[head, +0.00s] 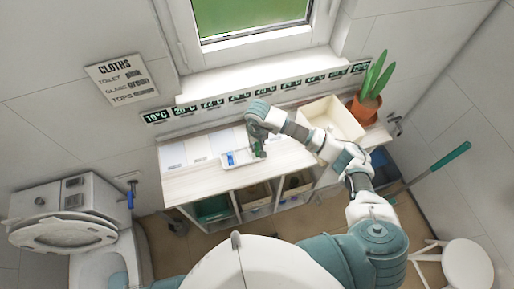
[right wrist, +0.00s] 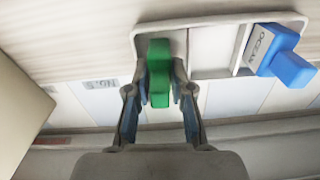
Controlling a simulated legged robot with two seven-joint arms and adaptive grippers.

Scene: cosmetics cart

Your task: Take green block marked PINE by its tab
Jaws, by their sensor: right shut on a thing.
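The green block (right wrist: 159,72) is between the fingers of my right gripper (right wrist: 160,88) in the right wrist view. The fingers are shut on its narrow part, one on each side. No PINE lettering is readable from here. The block is at the left part of a shallow white tray (right wrist: 210,24); whether it still touches the tray floor I cannot tell. In the head view my right gripper (head: 258,152) is over the right end of the tray (head: 226,164) and mostly hides the block. My left gripper is out of view.
A blue block marked OCEAN (right wrist: 287,69) stands in the tray beside the green one, also seen in the head view (head: 232,157). A cream open box (head: 336,112) and a potted plant (head: 369,107) stand to the right on the cart. The left counter is largely clear.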

